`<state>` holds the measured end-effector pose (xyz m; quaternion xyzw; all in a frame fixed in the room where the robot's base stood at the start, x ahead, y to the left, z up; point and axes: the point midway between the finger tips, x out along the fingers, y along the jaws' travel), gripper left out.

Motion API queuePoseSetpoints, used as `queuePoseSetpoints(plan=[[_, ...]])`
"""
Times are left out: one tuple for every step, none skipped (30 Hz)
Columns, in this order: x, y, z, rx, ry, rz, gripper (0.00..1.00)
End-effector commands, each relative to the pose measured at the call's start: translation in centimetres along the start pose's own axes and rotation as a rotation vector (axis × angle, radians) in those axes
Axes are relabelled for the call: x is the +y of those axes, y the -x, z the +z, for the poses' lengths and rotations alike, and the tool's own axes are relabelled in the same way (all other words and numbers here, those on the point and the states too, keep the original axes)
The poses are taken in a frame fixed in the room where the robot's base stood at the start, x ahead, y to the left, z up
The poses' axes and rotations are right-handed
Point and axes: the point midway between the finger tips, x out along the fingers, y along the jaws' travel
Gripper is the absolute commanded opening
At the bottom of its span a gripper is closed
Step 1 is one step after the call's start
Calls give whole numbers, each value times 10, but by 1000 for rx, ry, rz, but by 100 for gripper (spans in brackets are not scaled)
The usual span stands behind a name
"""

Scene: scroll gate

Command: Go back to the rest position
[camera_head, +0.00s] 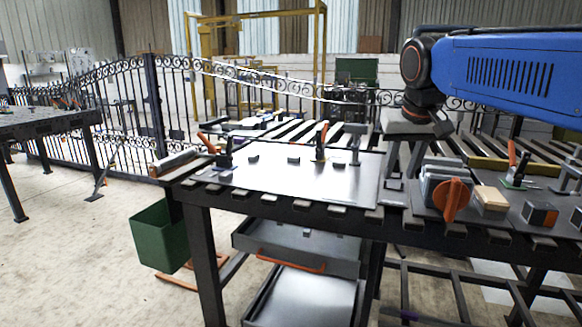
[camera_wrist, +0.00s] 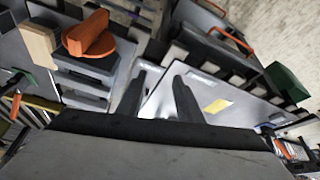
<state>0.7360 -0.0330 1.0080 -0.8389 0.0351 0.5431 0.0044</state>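My gripper (camera_head: 402,176) points down over the slatted work table (camera_head: 333,213), between the metal plate and the orange-handled block. Its two grey fingers stand apart, with nothing visible between them. In the wrist view the gripper (camera_wrist: 161,76) also shows two separated fingers over the table and plate edge. I cannot tell how far the fingertips are above the surface. My blue arm reaches in from the right in the head view.
The shiny metal plate (camera_head: 290,178) carries clamps and small blocks. Right of my gripper are an orange-handled block (camera_head: 453,200), a wooden block (camera_head: 490,198) and a clamp (camera_head: 516,168). A green bin (camera_head: 160,236) hangs at the table's left end. A scroll gate (camera_head: 180,110) stands behind.

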Motion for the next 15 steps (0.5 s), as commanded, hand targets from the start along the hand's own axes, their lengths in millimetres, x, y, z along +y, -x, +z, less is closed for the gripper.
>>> queuePoseSetpoints(plan=[[6, -3, 22, -1, 2, -4, 33], [9, -7, 34, -3, 4, -6, 33], [13, -11, 50, -2, 8, -9, 33], [16, -14, 62, -3, 12, -11, 33], [18, -18, 75, -4, 14, -13, 33], [21, -23, 91, -4, 17, -17, 33], [23, -27, 104, -5, 20, -19, 33], [25, -32, 116, -6, 21, -21, 33], [28, -38, 133, -6, 24, -24, 33], [30, -42, 146, -6, 27, -26, 33], [32, -47, 158, -7, 29, -28, 33], [34, -54, 175, -7, 31, -31, 33], [36, -59, 188, -8, 32, -33, 33], [37, -64, 201, -7, 34, -36, 33], [39, -72, 218, -8, 36, -38, 33]])
